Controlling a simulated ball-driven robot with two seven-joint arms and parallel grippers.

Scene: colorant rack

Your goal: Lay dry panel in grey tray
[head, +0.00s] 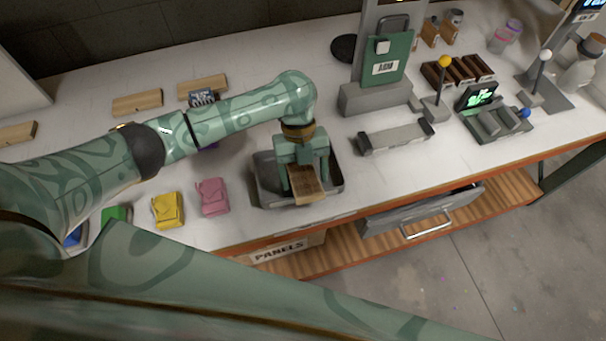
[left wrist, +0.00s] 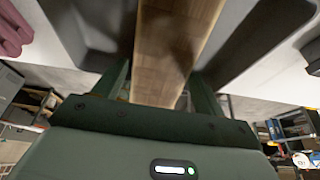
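The dry panel (head: 306,184) is a flat brown wooden strip. It sits between the two fingers of my left gripper (head: 304,178) and slants toward the front of the grey tray (head: 267,196). The left gripper points down over the tray. In the left wrist view the panel (left wrist: 170,60) runs up between the fingers, which are close on both its sides; the gripper (left wrist: 160,92) appears shut on it. The tray wall (left wrist: 85,28) shows beside it. Whether the panel touches the tray floor is hidden. My right gripper is out of view.
Pink (head: 212,196) and yellow (head: 168,209) pouches lie left of the tray. Wooden blocks (head: 137,102) lie behind. A grey stand with a green plate (head: 387,55) and a low grey holder (head: 395,137) are to the right.

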